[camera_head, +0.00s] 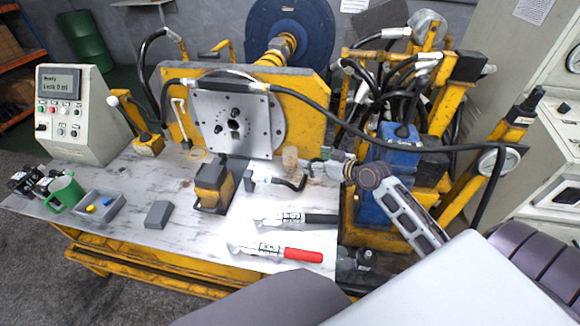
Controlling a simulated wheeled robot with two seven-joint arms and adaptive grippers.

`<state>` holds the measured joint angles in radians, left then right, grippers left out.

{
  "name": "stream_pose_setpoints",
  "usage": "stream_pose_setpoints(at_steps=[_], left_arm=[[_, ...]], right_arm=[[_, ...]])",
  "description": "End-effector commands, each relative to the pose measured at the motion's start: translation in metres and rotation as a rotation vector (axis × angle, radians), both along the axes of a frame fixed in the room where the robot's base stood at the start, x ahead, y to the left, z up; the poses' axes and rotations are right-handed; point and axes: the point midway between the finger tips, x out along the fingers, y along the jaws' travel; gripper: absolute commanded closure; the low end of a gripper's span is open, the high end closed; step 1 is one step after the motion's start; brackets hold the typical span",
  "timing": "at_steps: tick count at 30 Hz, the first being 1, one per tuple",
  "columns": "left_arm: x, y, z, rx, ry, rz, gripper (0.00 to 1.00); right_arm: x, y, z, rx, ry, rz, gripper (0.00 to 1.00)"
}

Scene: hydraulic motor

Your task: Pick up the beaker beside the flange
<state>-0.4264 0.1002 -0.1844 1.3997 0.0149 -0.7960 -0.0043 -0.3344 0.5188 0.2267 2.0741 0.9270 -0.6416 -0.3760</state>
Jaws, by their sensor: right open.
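The beaker (290,158) is a small, brownish, see-through cylinder. It stands upright on the bench, just right of the lower corner of the flange (218,119), a silver square plate with a dark centre hole. My right gripper (309,167) comes in from the right, low over the bench, with its fingers pointing left toward the beaker. It is open and very close to the beaker's right side. I cannot tell whether the fingertips touch the beaker or reach around it. My left gripper is not in view.
A dark-handled tool (277,180) lies just in front of the beaker. A yellow block (213,185) stands to the left. A black hose (420,145) arches above my right arm.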

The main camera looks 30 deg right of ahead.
Motion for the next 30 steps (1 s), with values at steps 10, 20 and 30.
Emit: stream_pose_setpoints(at_steps=[10,20,30], left_arm=[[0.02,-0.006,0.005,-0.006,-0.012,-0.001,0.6],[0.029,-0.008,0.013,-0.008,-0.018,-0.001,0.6],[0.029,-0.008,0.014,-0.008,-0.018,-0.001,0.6]], right_arm=[[0.0,0.0,-0.033,0.0,0.0,0.0,0.21],[0.0,0.0,-0.043,0.0,0.0,0.0,0.21],[0.0,0.0,-0.042,0.0,0.0,0.0,0.21]])
